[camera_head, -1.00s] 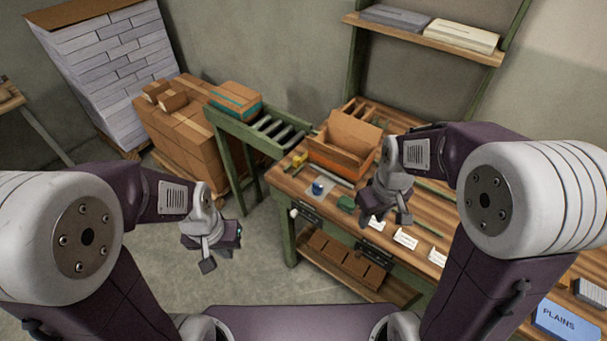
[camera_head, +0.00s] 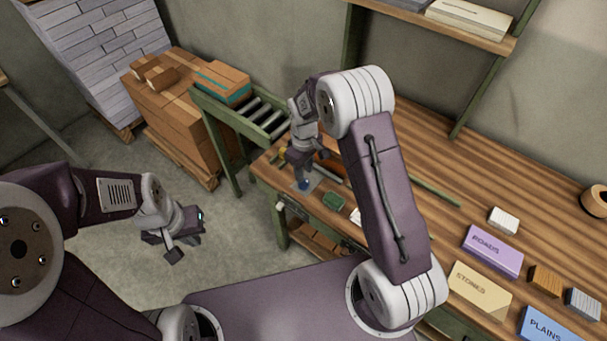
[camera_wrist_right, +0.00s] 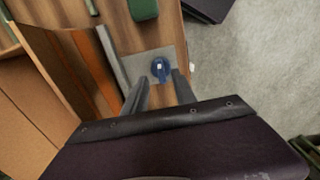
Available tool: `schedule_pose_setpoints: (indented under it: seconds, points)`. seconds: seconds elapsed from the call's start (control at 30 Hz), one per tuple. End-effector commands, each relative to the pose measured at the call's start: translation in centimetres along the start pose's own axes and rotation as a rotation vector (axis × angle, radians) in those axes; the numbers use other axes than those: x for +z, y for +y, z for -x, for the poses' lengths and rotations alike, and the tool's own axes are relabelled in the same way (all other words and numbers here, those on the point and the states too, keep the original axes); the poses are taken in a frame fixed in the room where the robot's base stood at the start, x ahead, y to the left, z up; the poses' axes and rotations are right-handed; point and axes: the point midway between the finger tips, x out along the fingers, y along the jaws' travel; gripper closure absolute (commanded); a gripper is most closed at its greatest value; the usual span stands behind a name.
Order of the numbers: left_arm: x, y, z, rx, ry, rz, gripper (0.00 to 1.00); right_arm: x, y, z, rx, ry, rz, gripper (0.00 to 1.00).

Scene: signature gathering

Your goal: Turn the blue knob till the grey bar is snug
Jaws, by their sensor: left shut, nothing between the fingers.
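The blue knob (camera_head: 304,185) sits on a grey plate near the left end of the wooden bench; it also shows in the right wrist view (camera_wrist_right: 160,69). A grey bar (camera_wrist_right: 113,58) lies beside the knob, along an orange-brown strip. My right gripper (camera_head: 302,172) is above the knob. In the right wrist view its two fingers (camera_wrist_right: 160,90) are apart with nothing between them, and the knob shows just beyond their tips. My left gripper (camera_head: 184,238) is shut and empty, over the floor left of the bench. I cannot tell whether the bar touches anything at its far side.
A green block (camera_head: 333,200) lies on the bench close to the knob. A roller conveyor (camera_head: 262,118) adjoins the bench's left end. A cardboard piece (camera_wrist_right: 40,75) stands beside the bar. Labelled blocks, such as the purple one (camera_head: 492,251), lie at the right.

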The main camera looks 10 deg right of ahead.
Motion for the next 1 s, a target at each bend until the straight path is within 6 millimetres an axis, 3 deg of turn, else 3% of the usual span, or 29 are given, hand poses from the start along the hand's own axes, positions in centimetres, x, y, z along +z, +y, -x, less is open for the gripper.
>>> schedule_pose_setpoints:
  seconds: [0.2,0.5,0.6,0.63,1.0]
  points:
    - [-0.1,0.0,0.6,0.0,0.0,0.0,1.0,0.0,0.0,-2.9,-0.001,-0.001,0.0,0.67]
    - [-0.1,0.0,0.6,0.0,0.0,0.0,1.0,0.0,0.0,-3.4,0.0,0.001,0.0,0.67]
    - [-0.1,0.0,0.5,0.0,0.0,0.0,1.0,0.0,0.0,-3.4,0.0,0.001,0.0,0.95]
    - [-0.1,0.0,0.5,0.0,0.0,0.0,1.0,0.0,0.0,-3.4,0.0,0.001,0.0,1.0]
    - [-0.1,0.0,0.6,0.0,0.0,0.0,1.0,0.0,0.0,-3.3,0.001,0.002,-0.031,1.0]
